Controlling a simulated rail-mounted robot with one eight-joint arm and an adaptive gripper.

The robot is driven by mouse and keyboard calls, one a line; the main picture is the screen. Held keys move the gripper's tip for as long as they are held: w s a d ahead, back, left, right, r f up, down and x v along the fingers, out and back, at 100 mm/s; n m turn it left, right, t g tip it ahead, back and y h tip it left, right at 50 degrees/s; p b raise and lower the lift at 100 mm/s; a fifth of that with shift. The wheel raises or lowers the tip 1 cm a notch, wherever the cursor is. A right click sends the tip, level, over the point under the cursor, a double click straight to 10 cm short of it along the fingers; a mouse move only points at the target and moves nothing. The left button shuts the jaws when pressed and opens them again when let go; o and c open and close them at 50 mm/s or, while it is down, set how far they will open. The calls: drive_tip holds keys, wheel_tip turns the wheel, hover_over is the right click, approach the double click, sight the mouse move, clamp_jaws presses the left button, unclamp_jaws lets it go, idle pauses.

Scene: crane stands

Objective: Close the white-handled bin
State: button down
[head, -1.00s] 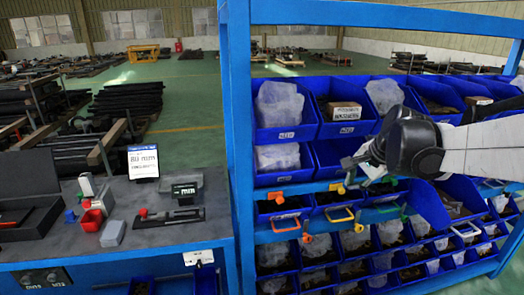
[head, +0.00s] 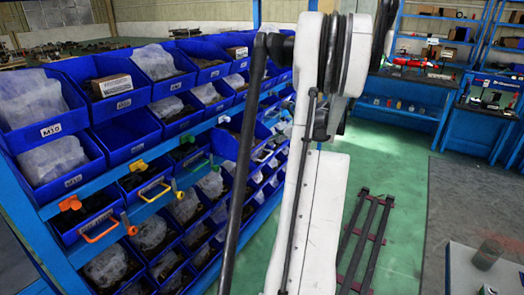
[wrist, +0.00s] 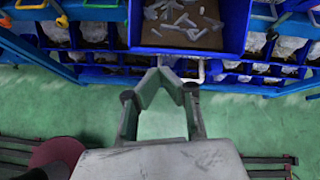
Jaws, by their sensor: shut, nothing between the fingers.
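In the wrist view, an open-topped blue bin (wrist: 191,12) with several small grey-white pieces inside sticks out from the rack at the top. A pale handle (wrist: 198,72) shows below its front wall, partly hidden by my gripper. My gripper (wrist: 165,74) is shut and empty, its fingertips close together just below the bin's front edge. I cannot tell whether they touch the bin or handle. In the head view, a white handle (head: 263,155) shows in the handled row, left of my arm. My gripper is hidden there.
The blue rack (head: 90,185) holds several bins, with orange (head: 101,231), yellow (head: 155,192) and green (head: 198,166) handles nearby. Green floor (head: 385,185) lies open at right, with a dark metal frame (head: 366,235) on it. Workbenches (head: 415,85) stand behind.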

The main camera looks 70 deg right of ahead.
drive_tip(key=s+d+f+m, duration=0.3)
drive_tip(key=s+d, duration=0.2)
drive_tip(key=s, duration=0.2)
approach(261, 147)
drive_tip(key=shift+t+h, duration=0.4)
drive_tip(key=w+f, duration=0.2)
drive_tip(key=f, duration=0.1)
drive_tip(key=w+f, duration=0.1)
drive_tip(key=f, duration=0.1)
drive_tip(key=shift+w+d, duration=0.15)
drive_tip(key=shift+w, duration=0.1)
drive_tip(key=shift+w+d+r, duration=0.15)
drive_tip(key=shift+w+r, duration=0.05)
drive_tip(key=shift+w, duration=0.4)
drive_tip(key=shift+w+d, duration=0.1)
